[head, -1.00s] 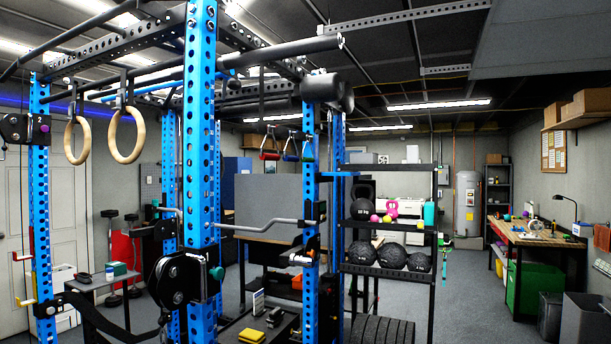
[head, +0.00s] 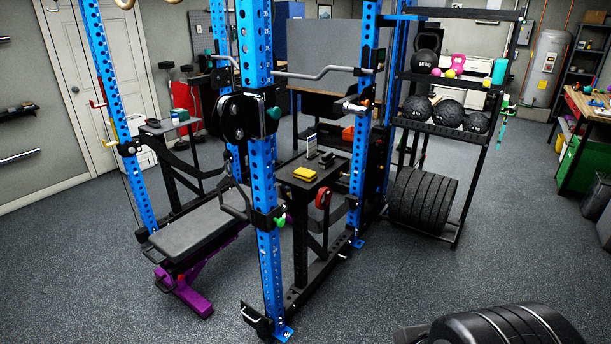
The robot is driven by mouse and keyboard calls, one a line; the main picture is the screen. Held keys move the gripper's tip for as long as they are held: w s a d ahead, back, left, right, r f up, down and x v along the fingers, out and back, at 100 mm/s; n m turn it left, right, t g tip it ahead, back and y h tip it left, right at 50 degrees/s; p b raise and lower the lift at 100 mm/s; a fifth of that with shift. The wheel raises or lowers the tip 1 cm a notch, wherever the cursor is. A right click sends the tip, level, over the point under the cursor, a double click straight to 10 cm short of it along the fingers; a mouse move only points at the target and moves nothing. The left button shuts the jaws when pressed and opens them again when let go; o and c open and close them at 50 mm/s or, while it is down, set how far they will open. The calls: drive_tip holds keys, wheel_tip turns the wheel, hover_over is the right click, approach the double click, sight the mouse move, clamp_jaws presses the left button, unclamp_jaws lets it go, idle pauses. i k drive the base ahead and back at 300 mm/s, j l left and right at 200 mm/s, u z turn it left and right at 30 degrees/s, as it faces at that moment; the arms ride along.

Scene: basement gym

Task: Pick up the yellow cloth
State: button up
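A small yellow folded item (head: 305,174), which looks like the yellow cloth, lies on a small dark table (head: 318,178) inside the blue power rack. It is near the table's front left edge, just right of the rack's front blue upright. Nothing covers it from this view.
The blue rack (head: 262,150) and a padded bench (head: 190,232) stand at left. A weight rack (head: 447,130) stands at right. Grey floor is open in front.

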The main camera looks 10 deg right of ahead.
sight(302, 173)
drive_tip(key=i+l+u, duration=0.3)
drive_tip(key=i+l, duration=0.75)
drive_tip(key=i, duration=0.55)
drive_tip(key=i+l+u, duration=0.25)
drive_tip(key=i+l, duration=1.15)
